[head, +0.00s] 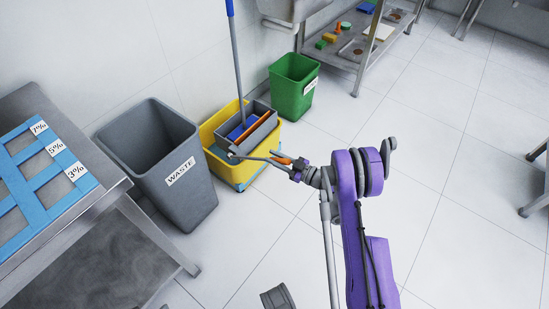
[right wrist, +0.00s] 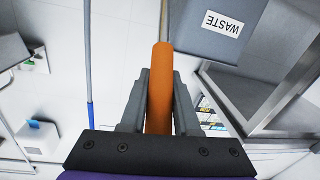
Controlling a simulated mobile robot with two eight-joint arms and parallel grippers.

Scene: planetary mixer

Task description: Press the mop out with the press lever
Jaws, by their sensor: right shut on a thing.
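The yellow mop bucket (head: 213,130) stands on the floor with a grey press (head: 268,125) on top. The mop (head: 237,70) stands upright with its blue and grey pole, its lower end in the press beside an orange strip. The press lever (head: 250,157) is a grey bar reaching out from the bucket's front toward my right gripper (head: 287,161). Its orange grip (right wrist: 160,85) lies between the fingers of my right gripper (right wrist: 159,100) in the right wrist view, and they are shut on it. My left gripper is not in view.
A grey WASTE bin (head: 160,150) stands left of the bucket, and a green bin (head: 292,88) behind it to the right. A steel table with a blue rack (head: 75,170) is at the left. The tiled floor at the right is clear.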

